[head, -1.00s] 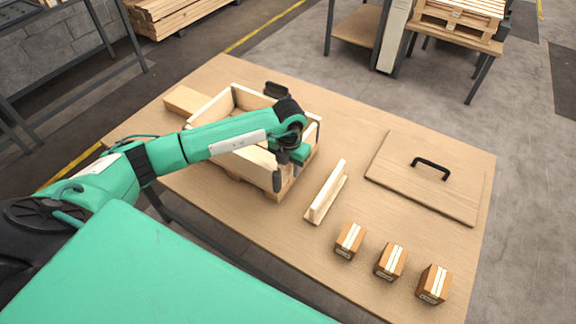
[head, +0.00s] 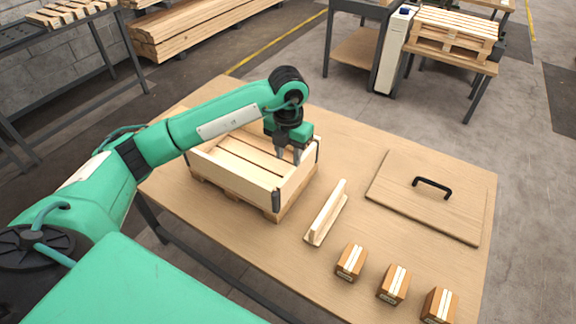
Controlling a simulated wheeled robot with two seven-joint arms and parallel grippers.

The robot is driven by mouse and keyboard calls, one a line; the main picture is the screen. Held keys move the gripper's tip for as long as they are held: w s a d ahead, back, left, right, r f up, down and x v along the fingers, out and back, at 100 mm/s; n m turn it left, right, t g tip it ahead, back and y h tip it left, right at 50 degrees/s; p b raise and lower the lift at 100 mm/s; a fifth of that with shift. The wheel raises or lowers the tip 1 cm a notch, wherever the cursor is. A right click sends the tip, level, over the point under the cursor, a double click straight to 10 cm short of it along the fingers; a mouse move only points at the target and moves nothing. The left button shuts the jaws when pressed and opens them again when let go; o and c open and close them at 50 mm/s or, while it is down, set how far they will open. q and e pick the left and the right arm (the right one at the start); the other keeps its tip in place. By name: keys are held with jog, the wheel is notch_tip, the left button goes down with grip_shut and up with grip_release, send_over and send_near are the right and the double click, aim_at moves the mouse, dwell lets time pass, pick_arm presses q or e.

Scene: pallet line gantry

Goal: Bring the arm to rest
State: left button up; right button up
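My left arm (head: 215,122) reaches in from the left over the table. Its gripper (head: 289,160) points down above the right end of the open wooden crate (head: 235,185). My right gripper is not in view.
On the table (head: 370,265) lie an upright-edged wood piece (head: 326,212), a lid with a black handle (head: 430,195) and three small boxes (head: 351,262), (head: 394,284), (head: 439,305). A loaded pallet stand (head: 450,45) is behind.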

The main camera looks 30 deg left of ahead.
pick_arm(q)
jog(key=shift+r, duration=0.25)
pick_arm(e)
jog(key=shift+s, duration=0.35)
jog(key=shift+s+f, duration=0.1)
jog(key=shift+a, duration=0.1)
